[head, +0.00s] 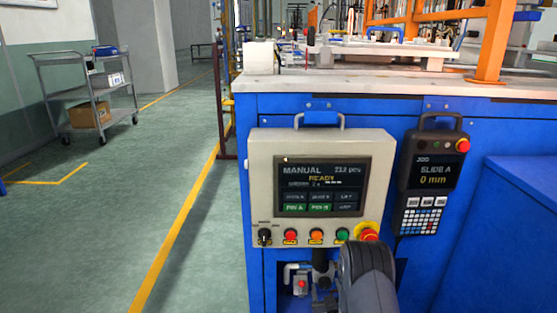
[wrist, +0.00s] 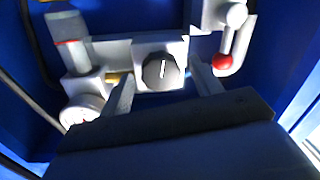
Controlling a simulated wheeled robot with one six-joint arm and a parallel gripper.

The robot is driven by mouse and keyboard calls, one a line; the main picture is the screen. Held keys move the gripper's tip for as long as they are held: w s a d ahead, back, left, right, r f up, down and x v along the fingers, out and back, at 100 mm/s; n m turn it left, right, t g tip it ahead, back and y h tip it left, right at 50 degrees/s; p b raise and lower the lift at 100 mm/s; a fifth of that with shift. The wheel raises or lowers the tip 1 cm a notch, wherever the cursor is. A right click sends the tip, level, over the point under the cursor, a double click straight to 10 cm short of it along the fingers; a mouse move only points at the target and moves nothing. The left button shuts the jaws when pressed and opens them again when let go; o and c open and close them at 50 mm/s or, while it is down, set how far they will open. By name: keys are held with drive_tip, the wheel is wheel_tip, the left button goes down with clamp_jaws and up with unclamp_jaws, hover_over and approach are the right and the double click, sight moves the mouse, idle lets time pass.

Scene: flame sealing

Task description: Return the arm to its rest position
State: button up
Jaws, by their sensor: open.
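My arm (head: 367,280) reaches down in front of the blue machine at the bottom of the head view. It partly hides the recess below the control panel. In the wrist view my gripper (wrist: 162,78) is open, its two pale fingers spread apart. A black round knob (wrist: 158,71) with a white line shows between and beyond the fingertips. I see no contact with it, though the depth gap is hard to tell. A lever with a red ball (wrist: 222,62) is close to the right finger. A round white gauge (wrist: 84,110) is left of the left finger.
The control panel (head: 320,187) with its screen and buttons stands just above my arm. A hand-held pendant (head: 432,175) hangs to its right. The recess (head: 297,278) holds pipe fittings close to the gripper. Open floor (head: 190,270) lies left; a trolley (head: 85,93) stands farther back.

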drive_tip(key=m, duration=0.4)
drive_tip(key=shift+s+m, duration=0.1)
drive_tip(key=shift+m, duration=0.2)
drive_tip(key=shift+s+f, duration=0.1)
drive_tip(key=shift+s, duration=0.35)
